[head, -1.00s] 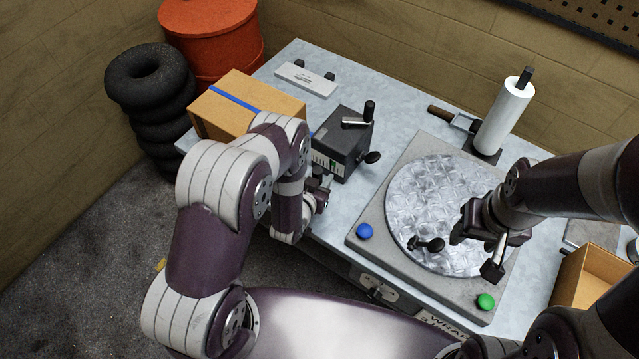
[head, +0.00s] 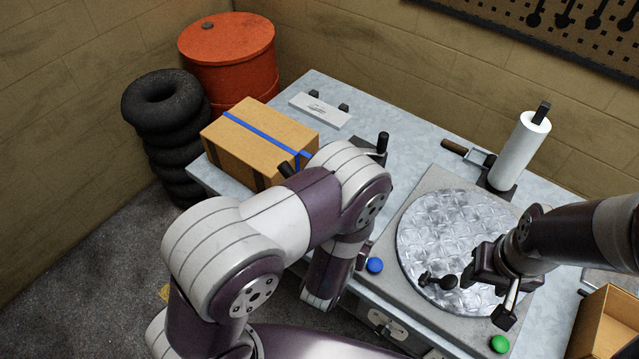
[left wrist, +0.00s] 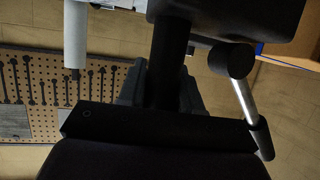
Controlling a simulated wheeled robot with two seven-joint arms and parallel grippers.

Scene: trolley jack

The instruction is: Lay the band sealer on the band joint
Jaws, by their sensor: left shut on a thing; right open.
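The carton (head: 255,140) stands at the back left of the table with a blue band (head: 256,128) over its top. The band looks joined or crossed near the carton's right edge, close to my left arm. My left gripper (left wrist: 160,88) is shut on a dark upright bar (left wrist: 171,55), apparently the band sealer; its far end is unclear. In the head view the left gripper is hidden behind my arm. A short black stub (head: 287,169) beside the carton may be part of the sealer. My right gripper (head: 485,292) is open and empty over the turntable.
A dark crank box is mostly hidden by my left arm; its crank handle (head: 383,142) shows. The round turntable (head: 450,225) has a black knob (head: 438,281) near my right gripper. A white roll (head: 520,150) stands behind it. An open box (head: 606,320) is at lower right.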

